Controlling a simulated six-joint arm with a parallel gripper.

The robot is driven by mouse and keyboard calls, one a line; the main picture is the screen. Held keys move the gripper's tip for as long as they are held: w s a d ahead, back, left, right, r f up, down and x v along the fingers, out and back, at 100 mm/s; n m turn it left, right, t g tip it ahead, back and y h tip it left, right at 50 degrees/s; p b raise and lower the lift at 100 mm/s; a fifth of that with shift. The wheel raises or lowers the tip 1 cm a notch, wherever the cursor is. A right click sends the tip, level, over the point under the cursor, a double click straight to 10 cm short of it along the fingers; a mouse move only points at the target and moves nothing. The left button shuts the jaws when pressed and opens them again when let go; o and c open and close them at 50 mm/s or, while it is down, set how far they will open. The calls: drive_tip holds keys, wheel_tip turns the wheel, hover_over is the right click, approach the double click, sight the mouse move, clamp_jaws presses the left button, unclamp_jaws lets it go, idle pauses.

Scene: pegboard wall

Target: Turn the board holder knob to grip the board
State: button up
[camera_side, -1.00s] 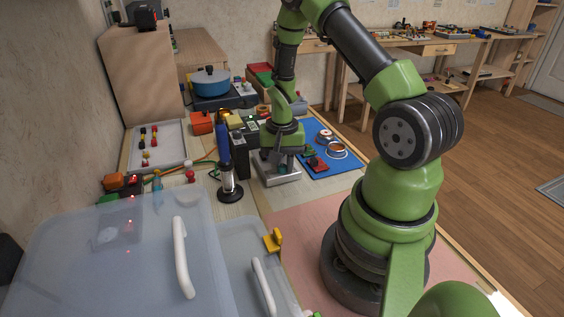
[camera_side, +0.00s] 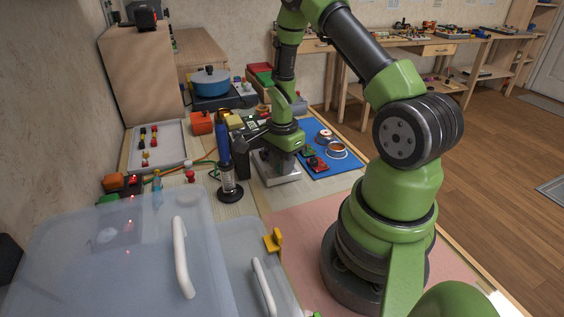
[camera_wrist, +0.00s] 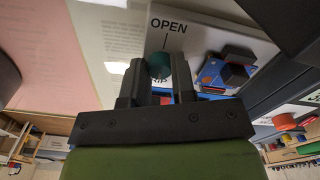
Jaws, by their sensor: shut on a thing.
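The board holder is a grey metal plate (camera_side: 280,178) under my gripper in the side view; its pale face also fills the upper middle of the wrist view (camera_wrist: 190,24). A teal round knob (camera_wrist: 160,66) stands on it, beside the printed word OPEN and a short line mark. My gripper (camera_wrist: 160,70) is shut on the knob, with one dark finger on each side. A blue board (camera_wrist: 212,72) with dark parts on it lies right of the knob in the wrist view. In the side view the knob is hidden by my gripper (camera_side: 277,156).
A blue mat (camera_side: 335,165) with a solder reel lies right of the holder. A dark upright box (camera_side: 241,160) and a blue-topped stand (camera_side: 227,170) are close on the left. A translucent bin (camera_side: 120,250) fills the front left.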

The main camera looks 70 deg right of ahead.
drive_tip(key=shift+m, duration=0.5)
drive_tip(key=o, duration=0.9)
drive_tip(key=shift+r, duration=0.1)
wheel_tip(320, 180, up, 10)
drive_tip(key=shift+f, duration=0.1)
